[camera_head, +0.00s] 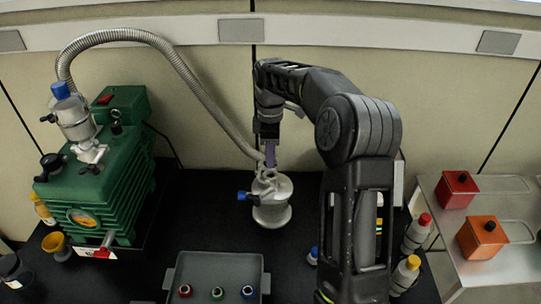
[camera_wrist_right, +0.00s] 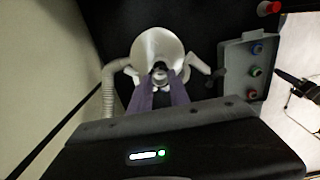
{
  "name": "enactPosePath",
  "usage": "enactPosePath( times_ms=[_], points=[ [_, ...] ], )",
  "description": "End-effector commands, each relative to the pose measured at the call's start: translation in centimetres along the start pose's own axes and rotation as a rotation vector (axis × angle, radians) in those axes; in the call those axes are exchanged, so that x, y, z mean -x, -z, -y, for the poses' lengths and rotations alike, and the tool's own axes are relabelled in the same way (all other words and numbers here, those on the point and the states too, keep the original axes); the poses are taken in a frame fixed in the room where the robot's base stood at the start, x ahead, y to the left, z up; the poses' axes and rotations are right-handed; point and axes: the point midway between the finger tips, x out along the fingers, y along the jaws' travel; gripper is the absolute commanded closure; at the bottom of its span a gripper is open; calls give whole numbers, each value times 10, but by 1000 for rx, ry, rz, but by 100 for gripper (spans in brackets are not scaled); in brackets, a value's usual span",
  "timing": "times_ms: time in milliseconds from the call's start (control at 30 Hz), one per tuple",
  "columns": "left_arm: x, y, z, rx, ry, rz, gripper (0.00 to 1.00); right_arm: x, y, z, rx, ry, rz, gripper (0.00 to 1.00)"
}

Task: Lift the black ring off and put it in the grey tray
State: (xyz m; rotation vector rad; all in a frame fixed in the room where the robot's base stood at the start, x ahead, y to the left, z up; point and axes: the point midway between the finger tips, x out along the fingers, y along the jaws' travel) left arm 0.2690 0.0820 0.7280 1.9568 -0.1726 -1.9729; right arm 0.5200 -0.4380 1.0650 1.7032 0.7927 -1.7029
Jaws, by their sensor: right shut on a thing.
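My right gripper (camera_head: 270,158) comes down from the arm above the silver-grey metal vessel (camera_head: 272,207). In the right wrist view its two purple fingers (camera_wrist_right: 160,88) are closed together over the vessel's top (camera_wrist_right: 158,45). A small dark thing, apparently the black ring (camera_wrist_right: 160,67), shows between the fingertips; it is too small to see clearly. I cannot tell whether it touches the vessel. The grey tray (camera_head: 215,268) lies at the front of the black bench, and also shows in the right wrist view (camera_wrist_right: 235,58). My left gripper is not in view.
Red, green and blue capped items (camera_head: 217,293) sit in the tray. A ribbed metal hose (camera_head: 190,80) arches from the green pump (camera_head: 120,160) to the vessel. Bottles (camera_head: 405,272) stand at right, partly behind my arm. Bare bench lies between vessel and tray.

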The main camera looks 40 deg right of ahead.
Motion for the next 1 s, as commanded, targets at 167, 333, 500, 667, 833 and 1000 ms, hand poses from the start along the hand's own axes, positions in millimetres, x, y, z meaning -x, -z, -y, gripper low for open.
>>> enactPosePath(
  times_ms=[167,333,500,667,833,1000],
  points=[
    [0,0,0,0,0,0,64,0,0,0,0,0,0,100],
    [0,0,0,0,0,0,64,4,0,0,0,-1,0,100],
    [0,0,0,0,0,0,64,9,0,0,0,-1,0,100],
    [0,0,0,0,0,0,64,9,0,0,0,0,0,100],
    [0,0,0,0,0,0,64,9,0,0,-3,0,0,100],
    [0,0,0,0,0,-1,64,7,2,1,-37,0,0,100]
  ],
)
